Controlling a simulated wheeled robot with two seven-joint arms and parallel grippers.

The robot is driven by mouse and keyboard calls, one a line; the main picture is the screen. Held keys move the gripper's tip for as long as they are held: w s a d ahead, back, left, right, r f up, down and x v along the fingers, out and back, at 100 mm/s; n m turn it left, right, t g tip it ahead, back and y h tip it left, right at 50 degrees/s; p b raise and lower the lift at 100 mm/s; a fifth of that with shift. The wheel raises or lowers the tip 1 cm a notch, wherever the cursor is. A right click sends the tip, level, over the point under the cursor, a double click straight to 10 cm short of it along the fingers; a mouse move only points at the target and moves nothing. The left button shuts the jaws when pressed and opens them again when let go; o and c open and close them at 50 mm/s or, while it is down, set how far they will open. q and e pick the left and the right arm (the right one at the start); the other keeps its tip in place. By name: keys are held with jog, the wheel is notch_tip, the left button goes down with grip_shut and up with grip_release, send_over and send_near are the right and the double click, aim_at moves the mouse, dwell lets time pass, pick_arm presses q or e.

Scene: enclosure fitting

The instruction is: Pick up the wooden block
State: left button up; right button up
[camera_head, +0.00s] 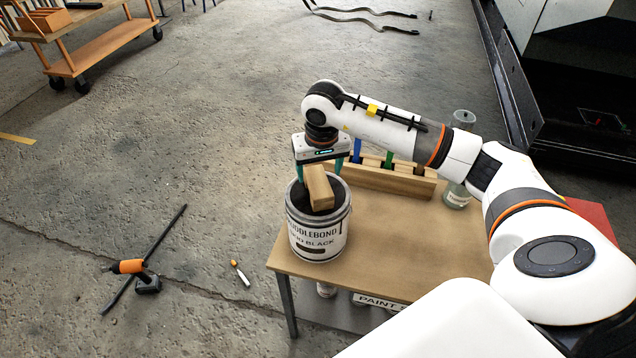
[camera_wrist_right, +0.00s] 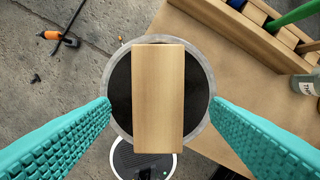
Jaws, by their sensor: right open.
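The wooden block (camera_head: 319,187) lies across the open top of a paint can (camera_head: 318,234) filled with black, at the front left corner of the table. In the right wrist view the block (camera_wrist_right: 158,98) runs lengthwise up the picture, over the can's rim (camera_wrist_right: 206,72). My right gripper (camera_head: 322,172) is open above the can, pointing down. Its teal fingers (camera_wrist_right: 160,110) stand to either side of the block, apart from it in the wrist view. My left gripper is not in view.
The wooden table (camera_head: 394,230) carries a wooden rack (camera_head: 385,180) with coloured handles and a clear bottle (camera_head: 457,193) behind. A drill (camera_head: 134,270) and a marker (camera_head: 240,273) lie on the floor at left. An orange cart (camera_head: 104,46) stands far left. The table's middle is clear.

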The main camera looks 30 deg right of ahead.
aim_at(318, 181)
jog(key=shift+f+p, duration=0.35)
jog(key=shift+f, duration=0.05)
jog(key=f, duration=0.1)
jog(key=f+p, duration=0.1)
jog(key=f, duration=0.1)
jog(key=shift+w+f+p, duration=0.25)
jog(key=shift+f+p, duration=0.05)
jog(key=shift+f, duration=0.4)
jog(key=shift+c, duration=0.3)
jog(key=shift+w, duration=0.1)
jog(key=c, duration=1)
